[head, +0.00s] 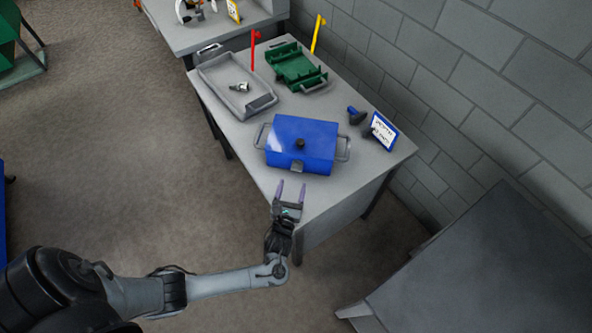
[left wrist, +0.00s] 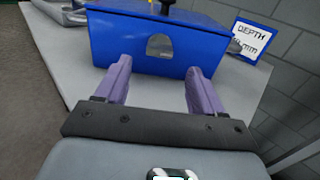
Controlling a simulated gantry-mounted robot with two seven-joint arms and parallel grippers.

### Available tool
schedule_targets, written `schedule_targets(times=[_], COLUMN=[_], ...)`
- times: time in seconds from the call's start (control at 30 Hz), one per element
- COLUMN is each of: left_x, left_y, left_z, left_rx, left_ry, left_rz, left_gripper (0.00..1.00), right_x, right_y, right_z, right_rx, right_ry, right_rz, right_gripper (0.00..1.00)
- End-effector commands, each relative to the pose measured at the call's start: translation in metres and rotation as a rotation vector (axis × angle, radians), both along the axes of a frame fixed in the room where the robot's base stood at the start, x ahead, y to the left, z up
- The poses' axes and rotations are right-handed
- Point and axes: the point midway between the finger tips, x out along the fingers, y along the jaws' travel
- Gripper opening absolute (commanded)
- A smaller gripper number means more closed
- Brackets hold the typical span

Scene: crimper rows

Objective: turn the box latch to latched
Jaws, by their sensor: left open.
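A blue box (head: 301,142) with grey side handles and a black knob on its lid stands on the grey table. A small grey latch (head: 297,167) sits on its front face. In the left wrist view the latch (left wrist: 159,46) is a grey, round-topped plate in the middle of the front of the blue box (left wrist: 110,42). My left gripper (head: 290,191) is open and empty in front of the box, its two purple fingers pointing at the front face. In the left wrist view the fingers (left wrist: 156,80) lie on either side of the latch, apart from it. My right gripper is not seen.
Behind the box are a grey tray (head: 209,77) with a small metal part, a green tray (head: 292,72), and red and yellow flags. A blue-handled tool (head: 356,115) and a blue-framed sign (head: 383,131) stand at the right. The table's front corner is bare.

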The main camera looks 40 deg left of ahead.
Motion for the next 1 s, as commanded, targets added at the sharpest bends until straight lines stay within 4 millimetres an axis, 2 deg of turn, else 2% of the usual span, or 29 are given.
schedule_targets(times=[0.2, 0.4, 0.87, 1.0], left_x=[0.032, 0.051, 0.059, 0.059], left_y=[0.019, 0.029, 0.034, 0.034], left_z=[-0.001, -0.001, 0.0, 0.0], left_rx=[0.0, 0.0, -0.001, -0.001], left_ry=[-0.002, -0.001, 0.0, 0.0], left_rz=[0.002, 0.001, 0.001, 0.001], left_gripper=[0.68, 0.68, 0.68, 0.48], right_x=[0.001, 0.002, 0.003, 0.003], right_y=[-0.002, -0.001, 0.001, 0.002], right_z=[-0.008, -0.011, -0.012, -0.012], right_rx=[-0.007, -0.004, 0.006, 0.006], right_ry=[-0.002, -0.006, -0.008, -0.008], right_rz=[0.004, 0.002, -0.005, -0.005], right_gripper=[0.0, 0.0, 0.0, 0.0])
